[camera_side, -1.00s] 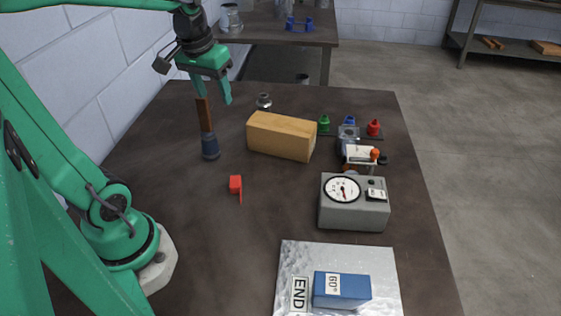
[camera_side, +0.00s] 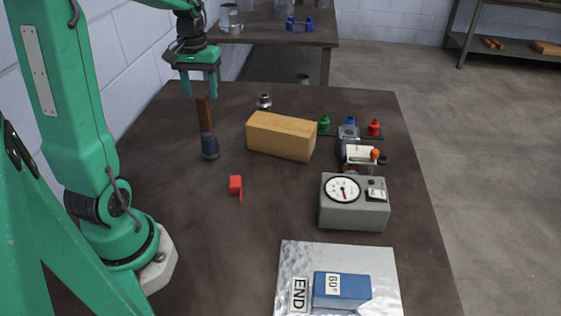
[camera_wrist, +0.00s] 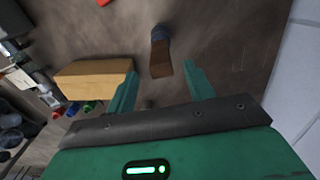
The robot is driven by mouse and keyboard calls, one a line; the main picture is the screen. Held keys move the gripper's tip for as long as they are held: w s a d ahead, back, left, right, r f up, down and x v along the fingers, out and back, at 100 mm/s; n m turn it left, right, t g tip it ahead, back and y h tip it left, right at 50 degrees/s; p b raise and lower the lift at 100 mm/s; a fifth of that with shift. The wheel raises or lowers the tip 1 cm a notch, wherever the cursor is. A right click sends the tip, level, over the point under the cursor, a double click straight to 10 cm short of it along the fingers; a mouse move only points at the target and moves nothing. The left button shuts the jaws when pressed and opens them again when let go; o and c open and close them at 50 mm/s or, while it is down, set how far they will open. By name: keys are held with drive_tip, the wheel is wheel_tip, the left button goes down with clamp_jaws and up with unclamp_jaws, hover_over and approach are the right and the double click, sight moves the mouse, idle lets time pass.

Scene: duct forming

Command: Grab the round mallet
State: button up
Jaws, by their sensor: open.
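The round mallet (camera_side: 209,146) stands upright on its dark blue-grey head at the left of the table, with its brown wooden handle pointing up. It also shows in the wrist view (camera_wrist: 161,56), with the handle end toward my gripper. My gripper (camera_side: 201,94) is open and empty, its green fingers pointing down just above the top of the handle in the side view. In the wrist view, the handle end appears between and ahead of the two fingertips (camera_wrist: 159,68). I cannot tell whether the handle top is level with the fingertips.
A wooden block (camera_side: 281,136) sits right of the mallet. A small red piece (camera_side: 236,187) lies in front. A grey gauge box (camera_side: 354,205) and a metal sheet (camera_side: 287,257) with a blue block (camera_side: 343,289) are nearer. Colored fittings (camera_side: 349,121) stand at the back right.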

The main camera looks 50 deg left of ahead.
hover_over(207, 130)
drive_tip(key=a, duration=0.1)
drive_tip(key=shift+w+f, duration=0.2)
drive_tip(key=shift+f, duration=3.3)
clamp_jaws()
